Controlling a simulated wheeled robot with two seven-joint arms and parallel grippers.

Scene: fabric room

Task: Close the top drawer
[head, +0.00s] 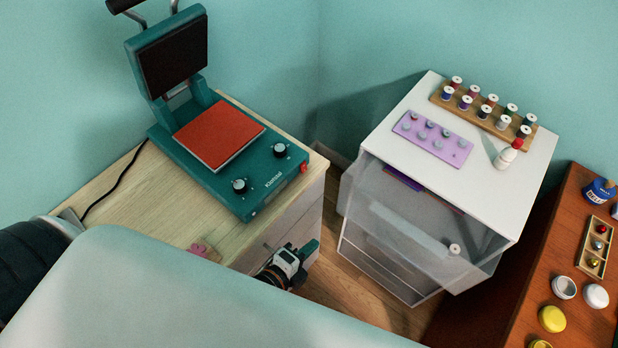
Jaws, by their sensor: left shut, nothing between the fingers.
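The white cabinet (480,180) stands right of centre against the back wall. Its top drawer (400,226) is translucent and stands pulled out toward the lower left. A purple item (403,180) and a thin reddish edge show inside it. My left gripper (307,251) is shut and empty. It is beside the wooden cabinet's front, left of the drawer and apart from it. My own pale arm link hides much of the foreground. My right gripper is not in view.
A green heat press (225,150) stands on the wooden cabinet (140,200). A spool rack (485,113), a lilac tray (432,139) and a small red-capped bottle (506,157) stand on the white cabinet. A brown table (540,270) with jars is at right. Floor shows between the cabinets.

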